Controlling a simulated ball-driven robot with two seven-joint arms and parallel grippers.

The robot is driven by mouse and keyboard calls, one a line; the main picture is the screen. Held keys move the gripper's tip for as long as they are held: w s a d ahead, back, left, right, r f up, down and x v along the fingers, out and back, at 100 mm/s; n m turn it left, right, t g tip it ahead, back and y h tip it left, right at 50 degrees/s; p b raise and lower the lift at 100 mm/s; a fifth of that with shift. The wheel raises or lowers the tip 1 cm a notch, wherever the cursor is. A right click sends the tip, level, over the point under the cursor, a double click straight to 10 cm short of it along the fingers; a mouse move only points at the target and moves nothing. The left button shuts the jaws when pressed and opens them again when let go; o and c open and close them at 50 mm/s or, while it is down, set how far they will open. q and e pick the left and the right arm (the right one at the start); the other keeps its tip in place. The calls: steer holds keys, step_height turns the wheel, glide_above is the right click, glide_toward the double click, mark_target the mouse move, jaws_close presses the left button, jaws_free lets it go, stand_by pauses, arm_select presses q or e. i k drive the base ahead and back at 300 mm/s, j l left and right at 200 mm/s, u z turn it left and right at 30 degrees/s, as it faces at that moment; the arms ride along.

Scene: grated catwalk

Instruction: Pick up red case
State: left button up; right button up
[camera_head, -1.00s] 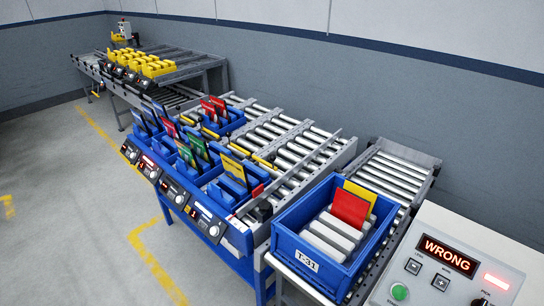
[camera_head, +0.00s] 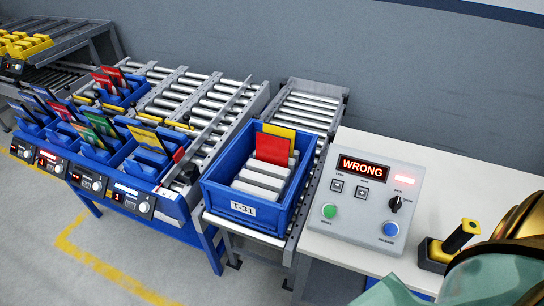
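A red case (camera_head: 272,149) stands upright in the blue crate marked T-31 (camera_head: 241,209), just in front of a yellow case (camera_head: 282,131). Its lower part is hidden behind light grey dividers in the crate. Another red case (camera_head: 179,153) leans at the right end of the blue bins on the roller rack, and more red cases (camera_head: 103,82) stand in a bin further back. Neither of my grippers shows in the head view.
A control panel (camera_head: 350,215) with a lit "WRONG" display sits on a white table right of the crate. A yellow-handled scanner-like device (camera_head: 448,246) stands at the table's right, by a teal and gold shape. Roller conveyor (camera_head: 302,107) runs behind the crate.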

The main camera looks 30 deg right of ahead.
mark_target(273, 148)
steer(key=i+j+z, duration=0.1)
steer(key=z, duration=0.3)
steer(key=i+j+z, duration=0.1)
steer(key=z, duration=0.25)
steer(key=j+z, duration=0.2)
steer(key=z, duration=0.2)
steer(key=i, duration=0.05)
